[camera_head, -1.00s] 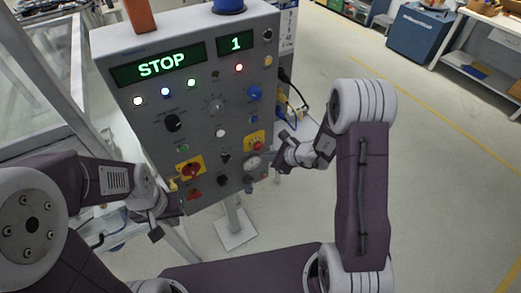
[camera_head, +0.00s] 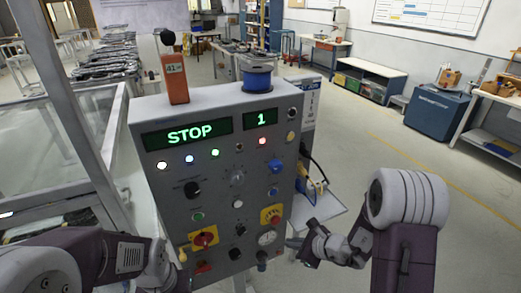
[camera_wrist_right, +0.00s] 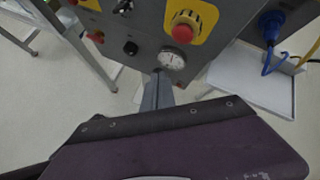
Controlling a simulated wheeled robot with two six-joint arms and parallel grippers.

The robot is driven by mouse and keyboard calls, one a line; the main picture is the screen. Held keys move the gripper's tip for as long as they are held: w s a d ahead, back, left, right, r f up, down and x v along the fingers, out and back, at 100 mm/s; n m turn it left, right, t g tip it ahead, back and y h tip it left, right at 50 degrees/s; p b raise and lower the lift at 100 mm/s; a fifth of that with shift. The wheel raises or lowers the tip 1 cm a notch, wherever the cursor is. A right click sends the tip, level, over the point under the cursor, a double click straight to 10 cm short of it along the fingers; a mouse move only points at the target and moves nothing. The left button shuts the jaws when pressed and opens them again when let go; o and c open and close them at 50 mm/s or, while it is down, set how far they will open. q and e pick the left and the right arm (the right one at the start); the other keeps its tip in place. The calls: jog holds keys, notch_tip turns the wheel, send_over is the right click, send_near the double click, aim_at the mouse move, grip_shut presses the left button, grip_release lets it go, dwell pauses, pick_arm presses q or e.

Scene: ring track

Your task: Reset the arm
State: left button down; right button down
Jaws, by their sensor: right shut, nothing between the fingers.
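My right arm (camera_head: 405,225) comes in from the right in the head view. My right gripper (camera_head: 297,243) is shut and empty, its tip near the lower right edge of the grey control panel (camera_head: 160,125). In the right wrist view the shut fingers (camera_wrist_right: 157,92) point toward the round gauge (camera_wrist_right: 172,60), below the red emergency button (camera_wrist_right: 184,32). I cannot tell whether they touch the panel. My left arm (camera_head: 120,256) is at the lower left, in front of the panel's lower left corner. Its fingers are not clearly seen.
The panel shows STOP (camera_head: 190,135) and 1 (camera_head: 262,119). An orange device (camera_head: 175,80) and a blue spool (camera_head: 257,78) stand on top. A grey tray (camera_head: 318,207) with cables is right of the panel. The floor farther right is clear up to a blue cabinet (camera_head: 435,108).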

jog(key=a+r+n+y, duration=0.1)
jog(key=a+r+n, duration=0.1)
jog(key=a+r, duration=0.25)
jog(key=s+a+r+n+g, duration=0.2)
jog(key=s+a+n+g, duration=0.25)
jog(key=s+n, duration=0.65)
jog(key=s+d+f+n+g+h, duration=0.1)
jog(key=s+d+n+h, duration=0.1)
jog(key=d+n, duration=0.3)
jog(key=s+d+f+n+h, duration=0.2)
jog(key=s+d+n+h, duration=0.1)
jog(key=d+n, duration=0.3)
jog(key=shift+d+f+g+h, duration=0.15)
jog(key=shift+d+g+h, duration=0.2)
jog(key=shift+d+h, duration=0.45)
